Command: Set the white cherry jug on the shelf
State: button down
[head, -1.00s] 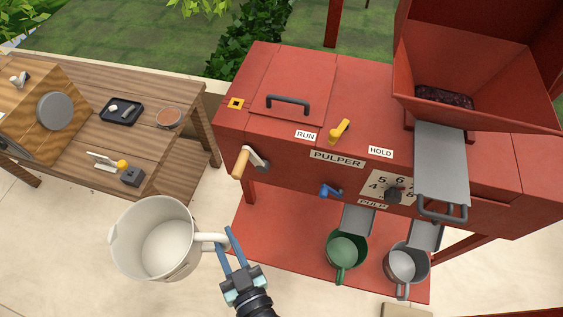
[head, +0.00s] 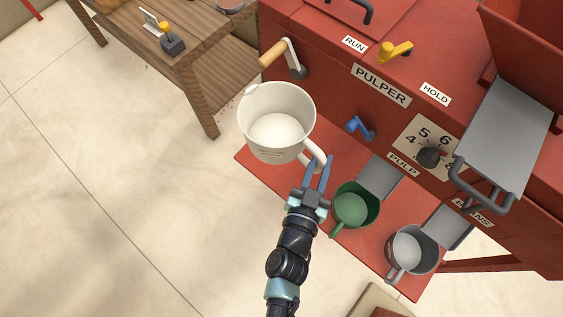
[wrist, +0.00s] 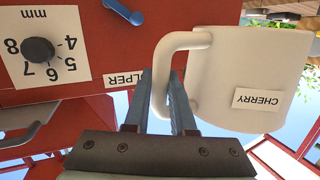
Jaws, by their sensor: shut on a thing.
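The white cherry jug (head: 262,138) hangs in the air in front of the red pulper, upright and empty as far as its inside shows. My gripper (head: 318,172) is shut on its handle, at the jug's right side. In the wrist view the jug (wrist: 225,75) shows upside down with its CHERRY label, and the fingers of my gripper (wrist: 165,105) are at the handle. The red shelf (head: 270,168) is the low board under the pulper. The jug hides part of the shelf's left end.
A green jug (head: 352,210) and a grey jug (head: 408,252) stand on the shelf under the chutes. The pulper's crank (head: 284,54) and blue lever (head: 361,127) stick out near the white jug. A wooden table (head: 185,62) is at upper left. Pale floor is clear at left.

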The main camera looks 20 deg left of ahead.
jog(key=shift+n+y, duration=0.6)
jog(key=shift+y, duration=0.3)
jog(key=w+a+f+b, duration=0.1)
jog(key=w+f+b, duration=0.2)
jog(key=f+b, duration=1.1)
jog(key=w+a+f+b, duration=0.2)
jog(key=w+f+b, duration=0.2)
jog(key=f+b, duration=1.1)
jog(key=w+a+f+b, duration=0.1)
jog(key=w+f+b, duration=0.3)
jog(key=f+b, duration=1.1)
jog(key=shift+w+a+b, duration=0.2)
jog(key=shift+a+b, duration=0.1)
jog(key=shift+b, duration=0.9)
jog(key=shift+r, duration=0.15)
jog(key=c, duration=1.2)
grip_release()
jog(key=shift+f, duration=0.2)
jog(key=o, duration=0.4)
jog(key=shift+o, duration=0.2)
